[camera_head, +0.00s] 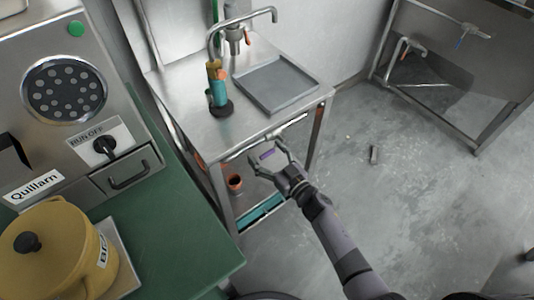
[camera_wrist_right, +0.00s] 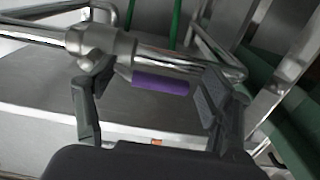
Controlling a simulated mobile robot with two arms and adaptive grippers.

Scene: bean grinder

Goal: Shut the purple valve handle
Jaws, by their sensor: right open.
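The purple valve handle (camera_head: 267,155) is a small purple grip beneath the front edge of the steel table in the head view. In the right wrist view, the purple handle (camera_wrist_right: 161,83) lies along the lower side of a shiny metal pipe (camera_wrist_right: 160,58). My right gripper (camera_head: 266,158) is open, its fingers on either side of the handle. In the right wrist view, the open right gripper (camera_wrist_right: 150,110) has one finger left of the handle and one just right of it. I cannot tell whether a finger touches it. My left gripper is not in view.
The steel table (camera_head: 190,125) carries a grey tray (camera_head: 275,83) and a teal tool (camera_head: 219,92). A brown pot (camera_head: 235,183) sits below it. A green counter (camera_head: 165,235) with a yellow pot (camera_head: 60,250) stands at the left. Grey floor (camera_head: 400,210) is mostly open at the right.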

